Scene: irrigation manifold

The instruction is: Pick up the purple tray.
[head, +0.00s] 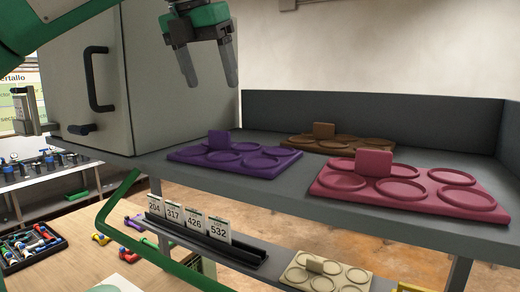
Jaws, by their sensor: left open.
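The purple tray (262,160) lies flat on the grey upper shelf, left of the middle of the head view. It has several round recesses and an upright purple tab (219,140) at its back left edge. My left gripper (208,80) is at the top of the view, above and to the left of the tray. Its two grey fingers point down, apart, with nothing between them. It does not touch the tray. My right gripper is not in view.
On the same shelf (165,180), a pink tray (470,197) sits at the right and a brown tray (345,141) behind. A grey cabinet (85,85) with a black handle stands left. A cream tray (327,279) and a black rack (250,256) of number cards are below.

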